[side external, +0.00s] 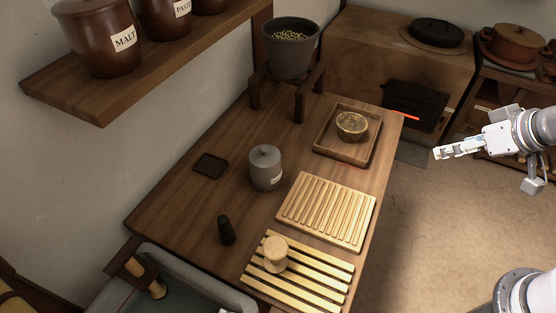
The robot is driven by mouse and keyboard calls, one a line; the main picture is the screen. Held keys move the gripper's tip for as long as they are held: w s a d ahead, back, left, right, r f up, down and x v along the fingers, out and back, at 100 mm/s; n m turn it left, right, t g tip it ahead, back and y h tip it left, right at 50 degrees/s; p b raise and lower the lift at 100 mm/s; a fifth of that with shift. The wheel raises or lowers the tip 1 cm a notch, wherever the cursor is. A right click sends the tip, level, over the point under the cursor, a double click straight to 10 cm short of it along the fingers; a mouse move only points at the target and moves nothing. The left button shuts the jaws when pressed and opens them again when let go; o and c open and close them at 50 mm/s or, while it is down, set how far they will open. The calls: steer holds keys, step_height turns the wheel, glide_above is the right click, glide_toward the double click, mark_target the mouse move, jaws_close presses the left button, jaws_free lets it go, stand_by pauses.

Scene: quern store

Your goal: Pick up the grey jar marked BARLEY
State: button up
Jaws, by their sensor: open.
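A grey lidded jar (265,168) stands upright near the middle of the wooden counter (180,208). It has a small white label low on its front, too small to read here. My gripper (440,153) is at the right, off the counter's right edge and over the floor. It is well apart from the jar, open and empty, with its fingers pointing left.
A slatted board (327,210) and a slatted rack (330,272) with a pale wooden piece (276,253) lie in front. A dark peg (226,230), dark square dish (210,165), wooden tray (372,153) with bowl (352,125), and grain hopper (291,55) surround the jar. A shelf (100,100) overhangs the left.

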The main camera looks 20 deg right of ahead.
steer(key=o, duration=0.6)
steer(key=shift+o, duration=0.2)
